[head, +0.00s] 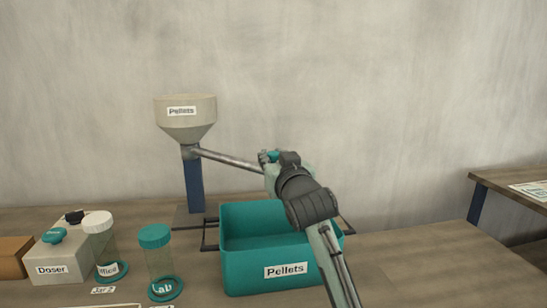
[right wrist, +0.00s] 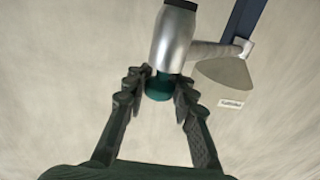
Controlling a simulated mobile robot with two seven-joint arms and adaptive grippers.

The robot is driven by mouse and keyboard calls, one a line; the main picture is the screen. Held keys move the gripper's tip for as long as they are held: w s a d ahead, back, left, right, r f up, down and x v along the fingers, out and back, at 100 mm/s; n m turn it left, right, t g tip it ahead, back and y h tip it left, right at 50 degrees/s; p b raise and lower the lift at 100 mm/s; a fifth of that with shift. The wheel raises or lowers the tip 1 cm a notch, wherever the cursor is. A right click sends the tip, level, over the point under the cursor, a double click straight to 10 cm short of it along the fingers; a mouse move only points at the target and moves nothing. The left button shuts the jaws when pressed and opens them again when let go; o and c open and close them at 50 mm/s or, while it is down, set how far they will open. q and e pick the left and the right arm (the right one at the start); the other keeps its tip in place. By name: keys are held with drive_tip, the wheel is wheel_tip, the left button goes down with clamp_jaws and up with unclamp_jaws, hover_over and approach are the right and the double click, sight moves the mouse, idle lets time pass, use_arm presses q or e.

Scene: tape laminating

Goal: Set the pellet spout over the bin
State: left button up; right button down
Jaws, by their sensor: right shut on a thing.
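The pellet spout (head: 230,159) is a grey metal tube running right and slightly down from the hopper (head: 187,115) labelled "Pellets". The teal bin (head: 250,268), also labelled "Pellets", stands on the table below; the spout's outer end appears above it in the head view. My right gripper (head: 270,157) is at that end, shut on the spout's teal handle. In the right wrist view, the fingers (right wrist: 159,88) close around the teal handle (right wrist: 160,86) at the end of the silver spout (right wrist: 175,40). My gripper hides the spout's mouth in the head view. My left gripper is not in view.
A blue post (head: 194,185) carries the hopper. Left of the bin stand a teal-lidded jar (head: 155,237), a white-lidded jar (head: 98,222) and a doser box (head: 55,258). The table right of the bin is clear. A second table (head: 510,183) stands at far right.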

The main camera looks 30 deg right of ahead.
drive_tip(key=shift+f, duration=0.1)
drive_tip(key=c, duration=1.2)
unclamp_jaws()
drive_tip(key=v, duration=0.7)
drive_tip(key=shift+s, duration=0.3)
